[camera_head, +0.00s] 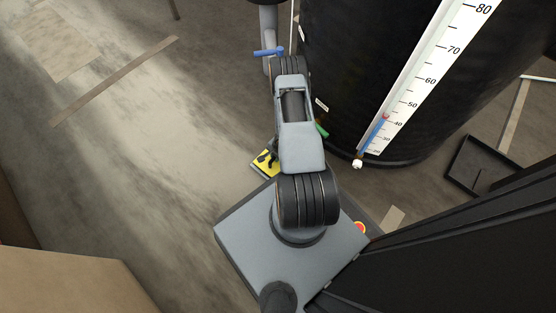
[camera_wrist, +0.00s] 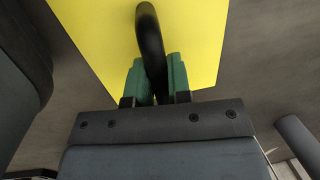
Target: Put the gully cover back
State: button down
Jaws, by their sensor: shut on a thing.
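The gully cover is a yellow plate (camera_wrist: 95,35) with a black curved handle (camera_wrist: 150,35). My gripper (camera_wrist: 157,75) has green fingers, one on each side of this handle, shut on it. In the head view the yellow cover (camera_head: 261,166) shows just left of my arm, beside my base, with dark shapes over it. Part of it is hidden by my arm. I cannot tell how far it is above the floor. I cannot make out the gully opening for certain.
A large black tank (camera_head: 375,60) with a white numbered scale (camera_head: 425,80) stands right of my arm. A dark square tray-like thing (camera_head: 453,177) lies right. The floor on the left is mostly clear.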

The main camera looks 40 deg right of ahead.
jog(key=shift+d+f, duration=0.5)
jog(key=shift+f, duration=0.1)
notch_tip(320, 180, down, 3)
jog(key=shift+b, duration=0.95)
jog(key=c, duration=1.1)
grip_release()
jog(key=shift+o, duration=0.2)
